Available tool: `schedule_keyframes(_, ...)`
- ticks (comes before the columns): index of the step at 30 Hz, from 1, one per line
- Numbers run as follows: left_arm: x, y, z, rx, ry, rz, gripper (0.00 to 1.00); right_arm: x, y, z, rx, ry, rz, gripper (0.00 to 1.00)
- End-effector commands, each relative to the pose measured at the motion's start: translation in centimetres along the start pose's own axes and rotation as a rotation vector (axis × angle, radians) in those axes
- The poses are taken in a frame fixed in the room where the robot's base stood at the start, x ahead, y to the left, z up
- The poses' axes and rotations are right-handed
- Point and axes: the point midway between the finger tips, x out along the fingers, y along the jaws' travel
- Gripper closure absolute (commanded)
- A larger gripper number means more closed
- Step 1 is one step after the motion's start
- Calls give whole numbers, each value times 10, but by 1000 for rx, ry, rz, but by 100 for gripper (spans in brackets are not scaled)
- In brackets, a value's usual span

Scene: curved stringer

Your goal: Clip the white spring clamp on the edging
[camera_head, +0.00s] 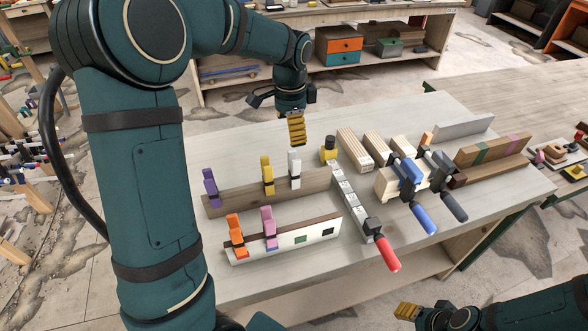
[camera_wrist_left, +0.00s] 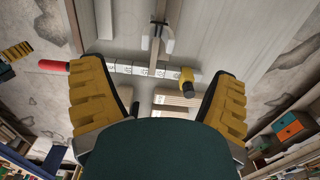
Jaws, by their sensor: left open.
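The white spring clamp (camera_head: 294,168) stands upright on the rear wooden board (camera_head: 232,196), right of a yellow clamp (camera_head: 267,174) and a purple clamp (camera_head: 210,187). My left gripper (camera_head: 297,128) hangs just above and behind the white clamp, apart from it. In the left wrist view the left gripper (camera_wrist_left: 160,95) has its yellow fingers wide apart, and the white clamp (camera_wrist_left: 157,38) shows beyond them. The front white panel with a brown top strip (camera_head: 290,240), possibly the edging, carries an orange clamp (camera_head: 236,236) and a pink clamp (camera_head: 269,228). My right gripper (camera_head: 405,311) is partly visible at the bottom right.
A bar clamp with a red handle (camera_head: 388,252) lies right of the boards. A yellow bottle-like object (camera_head: 328,150) stands near its far end.

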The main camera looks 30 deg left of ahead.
Motion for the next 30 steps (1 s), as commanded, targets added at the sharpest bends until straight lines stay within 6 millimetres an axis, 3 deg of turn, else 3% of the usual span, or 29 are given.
schedule_keyframes(9, 59, 1, 0, 1, -4, 3, 13, 3, 1, 0, 0, 0, 1, 53)
schedule_keyframes(17, 78, 0, 0, 0, -2, 2, 13, 3, 1, 0, 0, 0, 1, 53)
schedule_keyframes(25, 114, 1, -2, -1, -3, 2, 13, 1, 0, 0, 0, 0, 0, 53)
schedule_keyframes(30, 126, 1, -2, 0, 0, 0, 13, 1, 0, 0, 0, 0, 0, 53)
